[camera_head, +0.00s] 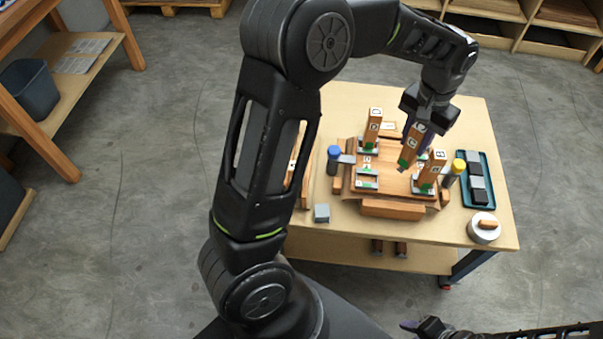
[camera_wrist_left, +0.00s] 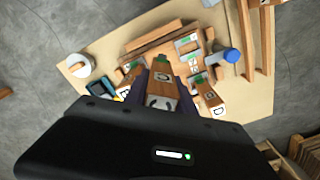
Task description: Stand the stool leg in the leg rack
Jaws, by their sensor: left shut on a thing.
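My left gripper (camera_head: 422,118) is shut on a wooden stool leg marked C (camera_head: 411,148), which hangs tilted over the leg rack (camera_head: 393,184). Its lower end has green on it; whether it touches the rack cannot be told. The leg also shows between the fingers in the left wrist view (camera_wrist_left: 162,92). A leg marked D (camera_head: 374,128) stands in a back left holder. A leg marked B (camera_head: 433,168) stands at the right of the rack. The front left holder (camera_head: 367,181) looks empty. My right gripper (camera_head: 420,326) is low at the frame's edge, away from the rack.
A blue-capped bottle (camera_head: 333,160) stands left of the rack, a yellow-capped one (camera_head: 455,170) right. A dark tray (camera_head: 493,180) and a round pale container (camera_head: 484,229) are at the table's right. A grey block (camera_head: 321,213) lies front left. The table's front middle is mostly clear.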

